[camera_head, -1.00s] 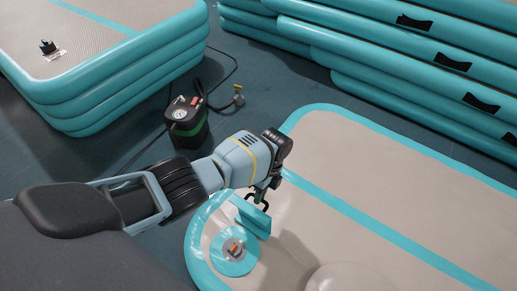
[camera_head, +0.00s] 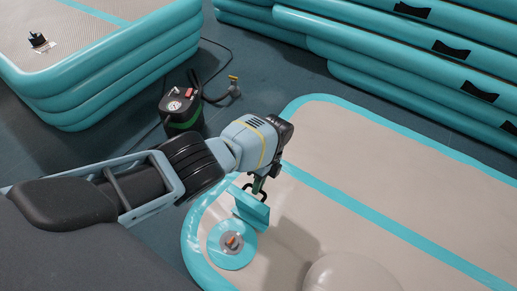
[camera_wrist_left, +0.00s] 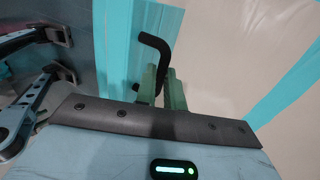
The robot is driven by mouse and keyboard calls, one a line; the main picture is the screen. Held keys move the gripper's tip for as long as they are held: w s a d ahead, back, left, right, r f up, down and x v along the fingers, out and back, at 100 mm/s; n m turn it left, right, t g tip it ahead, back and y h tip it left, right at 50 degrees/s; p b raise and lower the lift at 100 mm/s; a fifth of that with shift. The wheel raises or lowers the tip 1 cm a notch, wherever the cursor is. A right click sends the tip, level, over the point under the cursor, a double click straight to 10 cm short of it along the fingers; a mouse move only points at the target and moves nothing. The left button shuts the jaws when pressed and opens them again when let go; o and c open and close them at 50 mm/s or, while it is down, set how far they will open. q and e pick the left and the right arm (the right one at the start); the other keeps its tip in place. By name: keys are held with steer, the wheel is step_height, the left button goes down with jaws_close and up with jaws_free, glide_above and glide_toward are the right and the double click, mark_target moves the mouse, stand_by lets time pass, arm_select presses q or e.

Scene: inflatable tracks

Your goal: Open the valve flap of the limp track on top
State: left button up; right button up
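The limp track (camera_head: 330,190) lies on top at the right of the head view, its beige surface wrinkled near the corner. Its teal valve flap (camera_head: 251,209) stands raised and tilted. The round valve (camera_head: 231,243) with an orange-red centre shows uncovered beside it. My left gripper (camera_head: 260,186) is above the flap at its upper edge. In the left wrist view its green fingers (camera_wrist_left: 161,88) close around a black bent handle (camera_wrist_left: 157,44), with the teal flap (camera_wrist_left: 118,55) behind. The finger contact is partly hidden. My right gripper is not recognisable in any view.
A black and green pump (camera_head: 183,110) with a hose stands on the dark floor behind my arm. Stacked teal tracks (camera_head: 120,70) are at the back left, more (camera_head: 410,60) at the back right. A pale rounded bulge (camera_head: 350,272) shows at the bottom.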

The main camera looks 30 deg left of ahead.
arm_select(q)
steer(key=o, duration=0.4)
steer(key=shift+s+f, duration=0.15)
steer(key=shift+f, duration=0.05)
steer(key=shift+o, duration=0.3)
steer(key=shift+r, duration=0.1)
steer(key=p+v, duration=0.1)
steer(key=v, duration=0.7)
